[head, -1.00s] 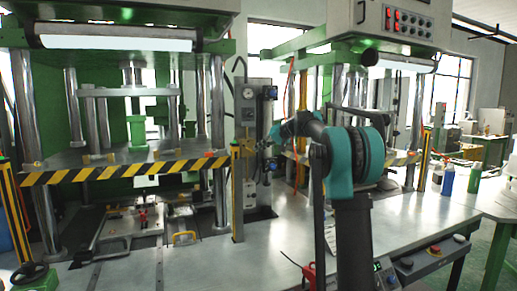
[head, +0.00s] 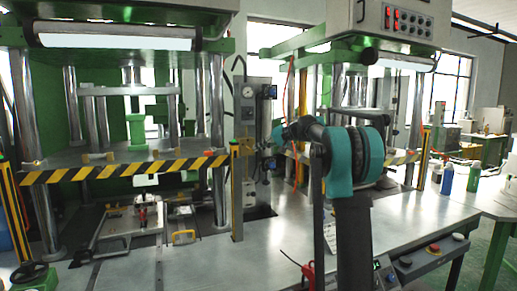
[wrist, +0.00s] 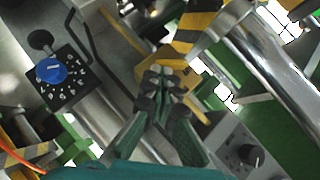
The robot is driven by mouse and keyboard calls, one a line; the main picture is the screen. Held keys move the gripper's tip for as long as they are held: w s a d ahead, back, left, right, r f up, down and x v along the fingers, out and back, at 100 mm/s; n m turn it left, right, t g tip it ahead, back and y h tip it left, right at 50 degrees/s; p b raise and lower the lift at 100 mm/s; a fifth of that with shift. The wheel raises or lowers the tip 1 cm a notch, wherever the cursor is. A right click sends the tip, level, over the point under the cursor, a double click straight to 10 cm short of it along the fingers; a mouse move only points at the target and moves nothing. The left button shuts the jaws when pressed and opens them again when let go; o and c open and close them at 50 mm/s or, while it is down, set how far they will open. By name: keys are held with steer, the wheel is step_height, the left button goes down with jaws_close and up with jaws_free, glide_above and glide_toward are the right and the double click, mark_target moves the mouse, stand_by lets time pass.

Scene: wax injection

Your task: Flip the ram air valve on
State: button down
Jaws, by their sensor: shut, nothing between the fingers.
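A grey upright control panel (head: 248,110) stands between the two presses in the head view, with a round gauge and small fittings. My gripper (wrist: 165,74) is shut and empty in the wrist view. Its fingertips are in front of a yellow fitting (wrist: 195,62), and I cannot tell if they touch it. A blue knob (wrist: 51,71) on a black marked plate is to the left of my fingers. A black knob (wrist: 247,154) on a grey box is at the lower right. I cannot tell which part is the ram air valve. In the head view my gripper's tips are too small to make out.
A black-and-yellow striped bar (head: 125,169) crosses the left press. A yellow post (head: 236,190) stands beside the panel. A bright metal column (wrist: 272,62) runs close to the right of my gripper. The steel table (head: 220,262) has bare room in front.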

steer(key=shift+d+f+m+y, duration=0.1)
steer(key=shift+f+m+y, duration=0.5)
steer(key=shift+m+y, duration=0.5)
stand_by(1.6)
steer(key=shift+f+m+t+y, duration=0.15)
steer(key=shift+f+m+y, duration=0.2)
steer(key=shift+y, duration=0.35)
steer(key=shift+f+m+t+y, duration=0.15)
steer(key=shift+m+y, duration=0.3)
steer(key=shift+y, duration=0.25)
stand_by(2.2)
